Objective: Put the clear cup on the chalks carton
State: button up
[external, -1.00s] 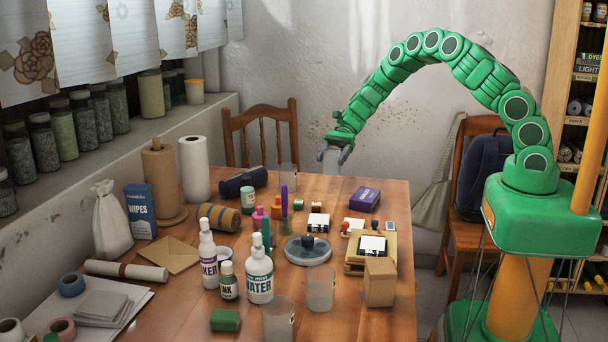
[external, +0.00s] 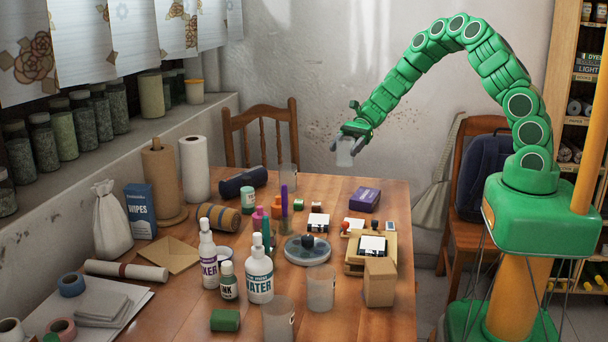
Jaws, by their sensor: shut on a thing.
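My gripper (external: 347,145) is shut on a clear cup (external: 345,154) and holds it in the air above the far edge of the table. A small purple carton (external: 365,200) lies on the table at the back right, nearer the camera and lower than the held cup; its pale lettering is too small to read. A plain tan carton (external: 380,282) stands at the front right, with no readable label. I cannot tell for sure which one is the chalks carton. The held cup is apart from both.
Other clear cups stand on the table (external: 350,322): one at the back (external: 289,180), one at the front (external: 321,288) and one at the front edge (external: 278,318). A wooden tray (external: 389,244), stamps and bottles crowd the middle. A chair (external: 262,125) stands behind.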

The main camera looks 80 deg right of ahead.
jog(key=r+m, duration=0.1)
jog(key=r, duration=0.1)
send_over(366, 194)
jog(key=shift+t+h, duration=0.4)
jog(key=shift+f, duration=4.05)
jog(key=shift+f, duration=0.15)
jog(key=o, duration=1)
jog(key=shift+d+r, duration=0.1)
jog(key=shift+r, duration=0.1)
